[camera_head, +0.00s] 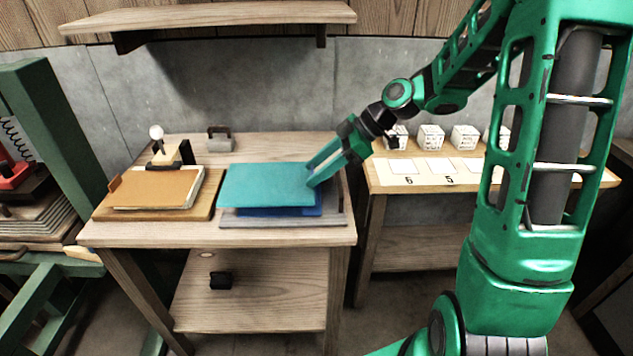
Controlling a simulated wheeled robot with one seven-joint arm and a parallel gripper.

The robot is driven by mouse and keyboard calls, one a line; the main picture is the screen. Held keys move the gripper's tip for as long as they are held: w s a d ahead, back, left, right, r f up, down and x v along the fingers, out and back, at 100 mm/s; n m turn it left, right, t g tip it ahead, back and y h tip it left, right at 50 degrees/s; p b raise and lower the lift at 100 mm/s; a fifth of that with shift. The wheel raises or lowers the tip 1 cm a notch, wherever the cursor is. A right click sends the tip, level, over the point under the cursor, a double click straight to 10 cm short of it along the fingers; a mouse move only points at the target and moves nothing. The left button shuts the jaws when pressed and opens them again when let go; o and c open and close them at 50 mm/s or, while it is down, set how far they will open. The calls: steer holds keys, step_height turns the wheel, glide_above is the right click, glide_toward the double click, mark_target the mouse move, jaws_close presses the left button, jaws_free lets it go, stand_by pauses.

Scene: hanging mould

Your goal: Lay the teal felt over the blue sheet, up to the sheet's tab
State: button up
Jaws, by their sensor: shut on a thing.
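The teal felt (262,184) is a flat sheet over the right half of the wooden table. The blue sheet (310,211) lies beneath it, and only its front and right margins show. Both are above a grey board (282,221) on the table. My gripper (310,176) is at the felt's right edge, its fingers shut on the felt there. The felt looks slightly raised over the blue sheet; I cannot tell how much of it touches. The sheet's tab cannot be made out.
Left of the felt is a wooden board (115,212) with a brown-topped stack (158,188). Behind are a white-knobbed tool (157,134) and a grey metal block (219,139). A side table (378,178) on the right holds white cubes (431,137). A shelf (210,17) hangs above.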

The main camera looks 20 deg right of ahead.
mark_target(319, 195)
steer(key=shift+w+d+f, duration=0.35)
steer(key=shift+d, duration=0.05)
steer(key=shift+o, duration=0.2)
steer(key=shift+f, duration=2)
steer(key=o, duration=1)
steer(key=shift+o, duration=0.2)
steer(key=shift+r, duration=0.1)
steer(key=v, duration=1.2)
steer(key=s+d+m+g+h, duration=0.1)
steer(key=s+d+m+h, duration=0.3)
steer(key=s+m, duration=0.6)
steer(key=s+d+f+m+g+h, duration=0.1)
steer(key=s+d+m+h, duration=0.3)
steer(key=s+m, duration=0.6)
steer(key=s+d, duration=0.1)
steer(key=s, duration=0.8)
steer(key=shift+f+m+g, duration=0.2)
steer(key=shift+m+g, duration=0.1)
steer(key=shift+g, duration=0.1)
steer(key=shift+d, duration=0.1)
